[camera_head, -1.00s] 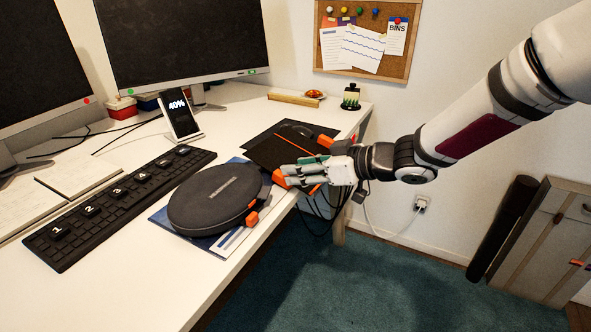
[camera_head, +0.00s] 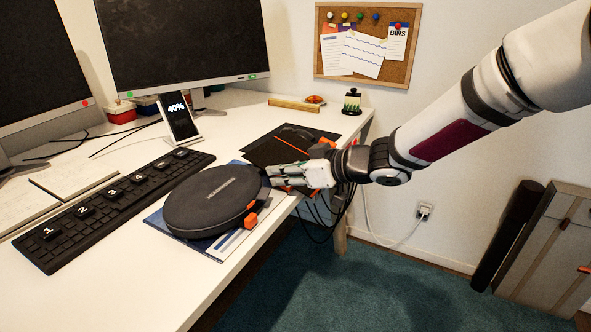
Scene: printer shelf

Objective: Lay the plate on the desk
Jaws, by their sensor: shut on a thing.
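A dark square plate (camera_head: 262,152) is at the right part of the white desk (camera_head: 225,118), beside the round black case. It looks flat and low over the desk top; I cannot tell whether all of it touches. An orange line runs across the dark surface, and a dark rounded thing shows at its far side. My gripper (camera_head: 275,176) is at the plate's near right edge, over the desk's front edge, shut on it. My fingers hide that edge and the grip itself.
The round black case (camera_head: 213,200) lies on a blue-and-white booklet (camera_head: 158,222), close left of my fingers. A black keyboard (camera_head: 112,208), a phone on a stand (camera_head: 179,117) and monitors (camera_head: 185,45) stand further left. A small dark jar (camera_head: 352,101) is at the back right corner.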

